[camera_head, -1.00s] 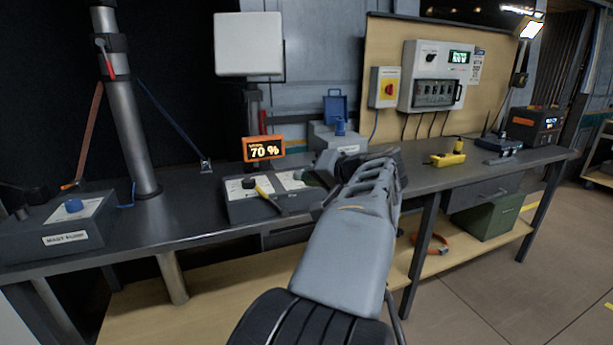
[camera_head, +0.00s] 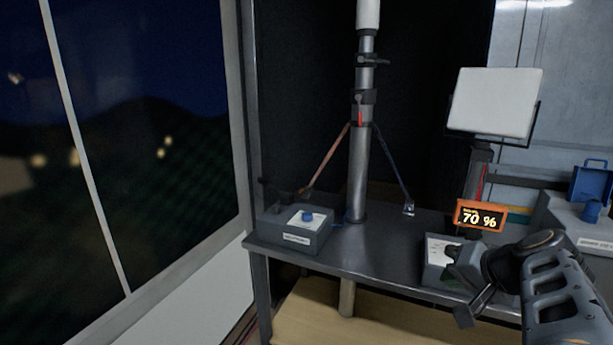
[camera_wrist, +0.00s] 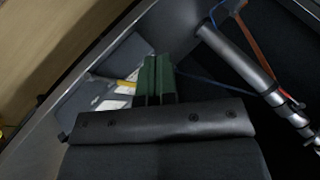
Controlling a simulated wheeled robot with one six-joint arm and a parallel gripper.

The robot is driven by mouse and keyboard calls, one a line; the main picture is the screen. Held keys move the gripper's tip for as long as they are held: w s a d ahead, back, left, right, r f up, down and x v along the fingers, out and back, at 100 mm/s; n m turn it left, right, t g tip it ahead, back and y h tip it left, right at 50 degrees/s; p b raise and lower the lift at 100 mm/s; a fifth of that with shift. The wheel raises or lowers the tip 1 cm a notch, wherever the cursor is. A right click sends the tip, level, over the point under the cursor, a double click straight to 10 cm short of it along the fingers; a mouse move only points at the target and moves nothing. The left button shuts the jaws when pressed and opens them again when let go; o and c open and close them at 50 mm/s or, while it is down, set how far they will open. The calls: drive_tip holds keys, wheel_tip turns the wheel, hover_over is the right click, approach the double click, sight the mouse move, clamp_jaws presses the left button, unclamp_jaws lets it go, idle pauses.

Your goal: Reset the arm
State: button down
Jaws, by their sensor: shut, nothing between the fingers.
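My arm (camera_head: 565,295) reaches in from the lower right of the head view, over the right part of the dark workbench. My gripper (camera_head: 460,262) is at its end, just above or in front of a grey control box (camera_head: 434,250) with a pale top, and partly hides it. In the wrist view my gripper (camera_wrist: 157,62) shows two green fingers pressed together with nothing between them. The control box with its yellow handle (camera_wrist: 127,84) lies behind the fingers there. I cannot tell whether the fingers touch the box.
The workbench (camera_head: 375,250) carries a mast (camera_head: 358,180) with straps, a mast pump box (camera_head: 296,230) with a blue knob, an orange "70 %" display (camera_head: 480,216) and a white panel (camera_head: 494,102). A window (camera_head: 120,120) is at left.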

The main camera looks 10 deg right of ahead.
drive_tip(key=s+a+r+n+g+h+p, duration=0.1)
drive_tip(key=s+a+r+n+g+p, duration=0.1)
drive_tip(key=a+p, duration=0.5)
drive_tip(key=s+a+r+n+g+h+p, duration=0.1)
drive_tip(key=s+a+r+n+g+p, duration=0.2)
drive_tip(key=a+n+p, duration=0.3)
drive_tip(key=shift+s+a+r+p, duration=0.4)
drive_tip(key=shift+s+a+p, duration=0.15)
drive_tip(key=shift+a+p, duration=0.85)
drive_tip(key=shift+a, duration=0.15)
